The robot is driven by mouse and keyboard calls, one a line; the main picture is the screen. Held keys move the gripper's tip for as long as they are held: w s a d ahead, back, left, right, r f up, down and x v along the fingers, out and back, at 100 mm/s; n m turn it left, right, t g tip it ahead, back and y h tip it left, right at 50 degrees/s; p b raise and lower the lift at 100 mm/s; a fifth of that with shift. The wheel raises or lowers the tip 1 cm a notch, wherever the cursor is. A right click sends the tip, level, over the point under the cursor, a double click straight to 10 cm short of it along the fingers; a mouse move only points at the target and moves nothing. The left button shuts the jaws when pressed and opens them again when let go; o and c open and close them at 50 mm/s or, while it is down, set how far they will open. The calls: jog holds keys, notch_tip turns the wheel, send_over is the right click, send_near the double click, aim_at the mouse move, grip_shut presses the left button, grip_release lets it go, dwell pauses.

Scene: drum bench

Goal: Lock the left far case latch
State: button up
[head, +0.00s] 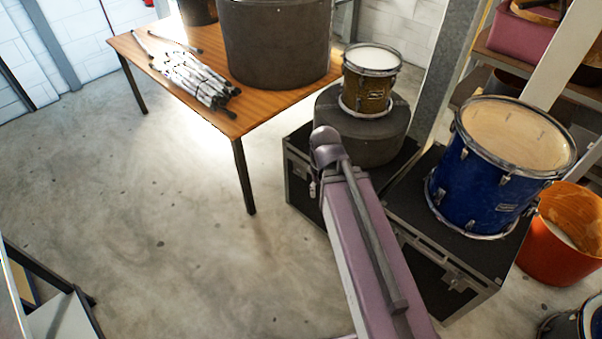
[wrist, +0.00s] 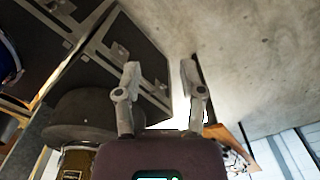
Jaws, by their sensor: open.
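Two black cases with metal edges stand on the floor, the far case (head: 300,170) and the near case (head: 435,272). Both show in the wrist view, the far case (wrist: 141,50) nearest my gripper. Small metal latches sit on their sides; one latch (head: 458,281) shows on the near case in the head view. In the wrist view a latch (wrist: 113,53) shows on the far case; whether latches are open or locked is too small to tell. My gripper (wrist: 160,68) is open and empty, its left finger overlapping the far case. My arm hides part of the cases in the head view.
A round dark case (head: 375,135) with a brown drum (head: 367,94) stands on the far case. A blue drum (head: 480,180) stands on the near case. A wooden table (head: 262,112) is behind left. Open floor (head: 150,240) lies left; an orange tub (head: 548,255) is right.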

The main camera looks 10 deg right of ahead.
jog(key=shift+d, duration=0.3)
jog(key=m+t+y+b, duration=0.3)
jog(key=m+t+b, duration=1.25)
jog(key=b, duration=4.05)
send_near(296, 172)
jog(key=s+d, duration=0.1)
jog(key=s, duration=0.2)
jog(key=shift+s+d+f+n, duration=0.1)
jog(key=shift+s+f+n, duration=0.1)
jog(key=shift+n, duration=0.15)
jog(key=shift+w, duration=0.1)
jog(key=b+x, duration=0.2)
jog(key=x, duration=1.1)
jog(key=shift+w+a+r, duration=0.15)
jog(key=shift+w+a, duration=0.05)
jog(key=shift+w, duration=0.1)
